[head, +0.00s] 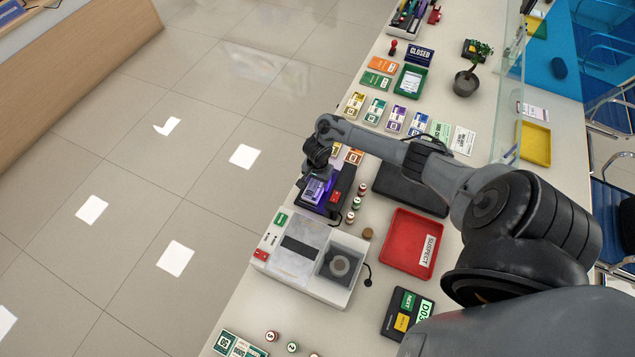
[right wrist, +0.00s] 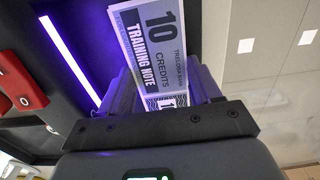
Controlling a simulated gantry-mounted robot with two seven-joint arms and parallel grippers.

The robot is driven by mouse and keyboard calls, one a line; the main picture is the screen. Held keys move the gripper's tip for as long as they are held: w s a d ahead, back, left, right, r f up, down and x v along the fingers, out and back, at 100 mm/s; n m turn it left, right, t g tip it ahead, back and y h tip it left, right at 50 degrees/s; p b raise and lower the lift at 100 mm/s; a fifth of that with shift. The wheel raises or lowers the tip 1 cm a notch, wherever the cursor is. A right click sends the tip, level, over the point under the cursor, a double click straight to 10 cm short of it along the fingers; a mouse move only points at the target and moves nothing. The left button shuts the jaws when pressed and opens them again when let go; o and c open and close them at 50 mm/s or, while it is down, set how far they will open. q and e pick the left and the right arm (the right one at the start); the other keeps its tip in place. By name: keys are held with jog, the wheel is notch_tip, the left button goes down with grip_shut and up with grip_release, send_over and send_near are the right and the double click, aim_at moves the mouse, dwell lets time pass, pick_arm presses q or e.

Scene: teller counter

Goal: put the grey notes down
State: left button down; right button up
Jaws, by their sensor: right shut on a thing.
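The grey notes (right wrist: 155,50), marked "10 credits training note", stick out flat from between the fingers of my right gripper (right wrist: 165,88). My right gripper is shut on them. In the head view the gripper (head: 317,177) is at the left edge of the counter (head: 384,268), with the notes (head: 314,191) in purple light. They are over a black lamp device (head: 333,203). The device's purple light strip (right wrist: 70,60) shows beside the notes in the right wrist view. I cannot tell whether the notes touch the device. My left gripper is not in view.
A counting machine (head: 300,250) stands nearer me. A red "suspect" tray (head: 396,238) and a dark pad (head: 412,187) are right of the device. Small stamps (head: 356,203) stand between them. Several note stacks (head: 375,110) lie farther along. The floor lies left of the counter.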

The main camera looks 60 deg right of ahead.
aim_at(317, 183)
jog(key=shift+d, duration=0.1)
jog(key=o, duration=1.2)
jog(key=shift+f, duration=0.1)
jog(key=shift+c, duration=0.2)
jog(key=shift+r, duration=0.25)
notch_tip(317, 183, up, 12)
jog(key=p, duration=0.5)
jog(key=shift+f, duration=0.15)
